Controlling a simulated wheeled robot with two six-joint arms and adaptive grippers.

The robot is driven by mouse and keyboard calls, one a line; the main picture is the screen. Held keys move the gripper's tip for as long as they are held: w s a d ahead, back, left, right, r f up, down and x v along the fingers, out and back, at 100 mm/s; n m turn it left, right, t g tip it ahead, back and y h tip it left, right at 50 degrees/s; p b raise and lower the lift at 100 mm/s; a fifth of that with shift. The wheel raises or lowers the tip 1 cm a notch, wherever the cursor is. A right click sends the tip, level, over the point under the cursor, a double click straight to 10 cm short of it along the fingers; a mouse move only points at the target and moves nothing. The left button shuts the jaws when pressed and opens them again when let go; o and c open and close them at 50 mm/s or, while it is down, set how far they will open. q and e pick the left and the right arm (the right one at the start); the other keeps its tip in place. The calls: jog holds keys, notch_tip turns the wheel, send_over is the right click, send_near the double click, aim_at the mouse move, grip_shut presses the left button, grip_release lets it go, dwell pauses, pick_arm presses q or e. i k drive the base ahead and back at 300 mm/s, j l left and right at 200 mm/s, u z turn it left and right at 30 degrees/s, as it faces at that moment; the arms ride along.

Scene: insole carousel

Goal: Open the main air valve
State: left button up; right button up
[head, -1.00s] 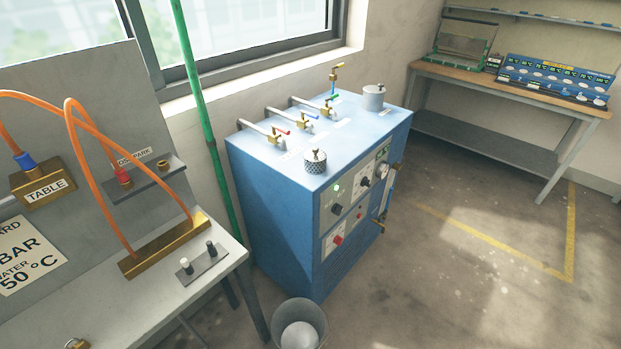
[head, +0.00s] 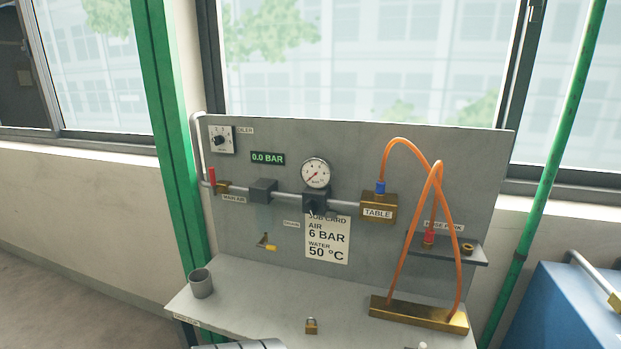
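The main air valve (head: 222,187) is a brass valve at the left end of the pipe on the grey panel, above a label that reads MAIN AIR. Its red lever (head: 212,178) points up, across the pipe. The green display (head: 267,158) reads 0.0 BAR. The round pressure gauge (head: 316,173) sits on the regulator to the right, its needle toward the lower left. Neither of my grippers is in view.
Orange hoses (head: 399,235) loop at right. A green post (head: 172,130) stands just left of the panel.

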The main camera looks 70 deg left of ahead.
aim_at(212, 177)
jog(key=u, duration=2.85)
